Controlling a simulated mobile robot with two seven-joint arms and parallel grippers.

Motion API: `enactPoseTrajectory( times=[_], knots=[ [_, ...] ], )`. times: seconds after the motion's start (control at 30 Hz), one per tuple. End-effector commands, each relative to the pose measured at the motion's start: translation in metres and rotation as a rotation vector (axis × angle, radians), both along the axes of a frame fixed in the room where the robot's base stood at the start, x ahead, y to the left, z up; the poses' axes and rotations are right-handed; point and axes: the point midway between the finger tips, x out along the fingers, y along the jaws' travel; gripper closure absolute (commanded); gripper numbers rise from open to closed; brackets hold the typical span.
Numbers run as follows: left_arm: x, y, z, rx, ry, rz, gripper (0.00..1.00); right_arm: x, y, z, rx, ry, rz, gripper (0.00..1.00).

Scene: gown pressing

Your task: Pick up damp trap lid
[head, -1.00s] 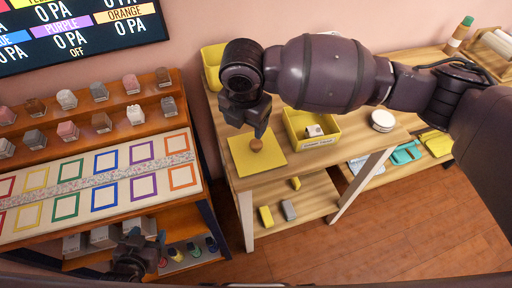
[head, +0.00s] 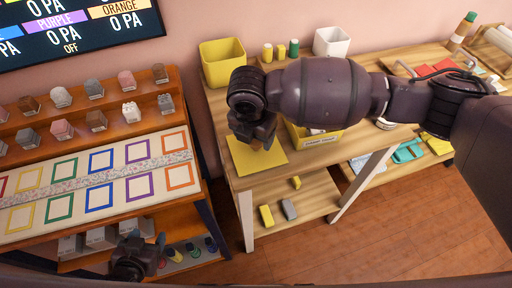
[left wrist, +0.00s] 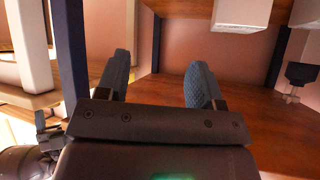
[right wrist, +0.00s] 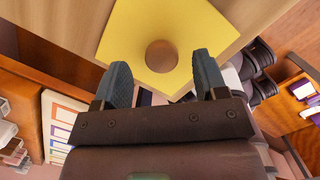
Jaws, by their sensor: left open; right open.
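A small round brown piece (right wrist: 162,56), which I take to be the damp trap lid, rests on a flat yellow square (right wrist: 140,22) in the right wrist view. My right gripper (right wrist: 161,62) is open, with its fingers pointing toward the piece, one to each side of it in the picture. I cannot tell whether they touch it. In the head view my right gripper (head: 262,143) is over the yellow square (head: 245,160) and mostly hides the brown piece. My left gripper (left wrist: 160,65) is open and empty; it shows low in the head view (head: 140,242), near the left shelf.
A yellow bin (head: 222,62) and a white bin (head: 331,42) stand at the bench's back. A yellow tray (head: 318,138) is right of the square. The left rack (head: 22,104) holds several small blocks. A lower shelf (head: 290,190) carries yellow and grey blocks.

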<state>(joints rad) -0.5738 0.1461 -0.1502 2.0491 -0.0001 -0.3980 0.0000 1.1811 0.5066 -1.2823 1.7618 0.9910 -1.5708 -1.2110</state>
Motion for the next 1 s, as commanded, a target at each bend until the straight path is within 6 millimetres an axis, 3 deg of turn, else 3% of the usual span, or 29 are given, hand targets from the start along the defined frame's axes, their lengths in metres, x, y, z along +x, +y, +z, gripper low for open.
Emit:
enactPoseTrajectory(
  times=[0.2,0.47,0.8,1.0],
  knots=[
    [0.001,-0.001,-0.005,-0.001,0.005,-0.003,0.39,0.002,-0.004,-0.030,0.001,0.003,-0.001,0.34],
    [0.009,-0.003,0.003,-0.001,-0.016,-0.007,0.39,0.003,-0.004,-0.030,0.001,-0.001,-0.001,0.36],
    [0.004,-0.001,-0.002,0.001,-0.006,-0.005,0.39,0.003,-0.004,-0.030,0.001,-0.001,-0.001,0.87],
    [-0.002,0.000,-0.005,0.002,0.007,-0.003,0.39,0.003,-0.004,-0.029,0.001,-0.001,-0.001,0.87]
  ],
)
